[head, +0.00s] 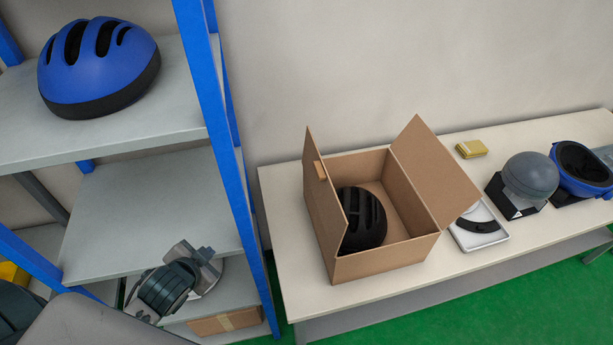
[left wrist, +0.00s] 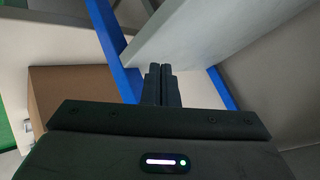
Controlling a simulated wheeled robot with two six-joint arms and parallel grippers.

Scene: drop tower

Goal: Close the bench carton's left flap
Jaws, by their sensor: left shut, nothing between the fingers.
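The brown bench carton (head: 388,258) stands open on the white bench. Its left flap (head: 322,210) stands up nearly upright, with a small tan tab near its top. Its right flap (head: 436,172) stands up and leans outward to the right. A black vented helmet (head: 364,218) lies inside, partly hidden by the left flap. My left gripper (head: 212,256) is in front of the shelf, left of the carton and apart from it. In the left wrist view its fingers (left wrist: 161,70) are together and empty. My right gripper is not in view.
A blue-posted shelf (head: 150,205) stands left of the bench (head: 300,290), holding a blue helmet (head: 100,75) and, lower, a taped carton (head: 225,321).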

